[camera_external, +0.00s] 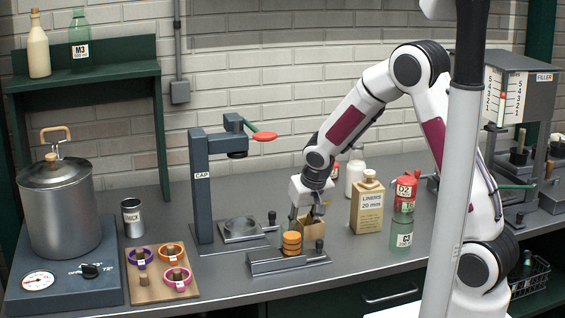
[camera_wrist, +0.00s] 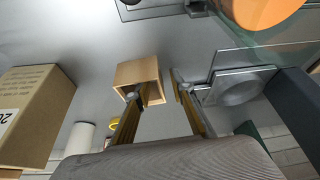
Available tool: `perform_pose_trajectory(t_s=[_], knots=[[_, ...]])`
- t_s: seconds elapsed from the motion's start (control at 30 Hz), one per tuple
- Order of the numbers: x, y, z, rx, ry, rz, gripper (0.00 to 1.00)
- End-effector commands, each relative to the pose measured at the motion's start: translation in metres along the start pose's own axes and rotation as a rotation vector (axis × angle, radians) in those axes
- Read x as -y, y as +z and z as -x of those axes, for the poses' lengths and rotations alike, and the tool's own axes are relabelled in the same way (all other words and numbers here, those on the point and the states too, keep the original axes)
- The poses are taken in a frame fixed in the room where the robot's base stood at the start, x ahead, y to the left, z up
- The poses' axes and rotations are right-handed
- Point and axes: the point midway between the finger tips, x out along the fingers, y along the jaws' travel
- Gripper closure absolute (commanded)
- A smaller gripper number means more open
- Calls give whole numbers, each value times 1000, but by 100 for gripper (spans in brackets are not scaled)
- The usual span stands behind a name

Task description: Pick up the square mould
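The square mould is a small open wooden box; in the external view it (camera_external: 313,231) stands on the grey bench, partly hidden by my gripper (camera_external: 307,211). In the wrist view, the mould (camera_wrist: 137,70) shows its open side and hollow inside. My gripper (camera_wrist: 156,88) is open there. One fingertip overlaps the mould's opening and the other is to the right of it, with a gap. I cannot tell whether the first fingertip is inside the mould or only in front of it.
A stack of orange discs (camera_external: 292,243) stands close left of the mould, by a metal rail fixture (camera_external: 285,265). The liners box (camera_external: 367,207) stands to the right, with a green glass jar (camera_external: 401,236) beyond. The capping press (camera_external: 201,190) rises to the left.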

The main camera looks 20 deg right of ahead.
Motion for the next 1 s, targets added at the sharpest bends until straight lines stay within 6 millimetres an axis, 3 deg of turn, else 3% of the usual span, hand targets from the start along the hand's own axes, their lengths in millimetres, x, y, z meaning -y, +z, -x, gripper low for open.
perform_pose_trajectory(t_s=[0.07,0.17,0.67,1.0], knots=[[0,0,0,0,0,0,77],[0,0,0,0,0,0,100],[0,-1,3,-1,0,0,100],[0,-14,31,-4,-1,0,100]])
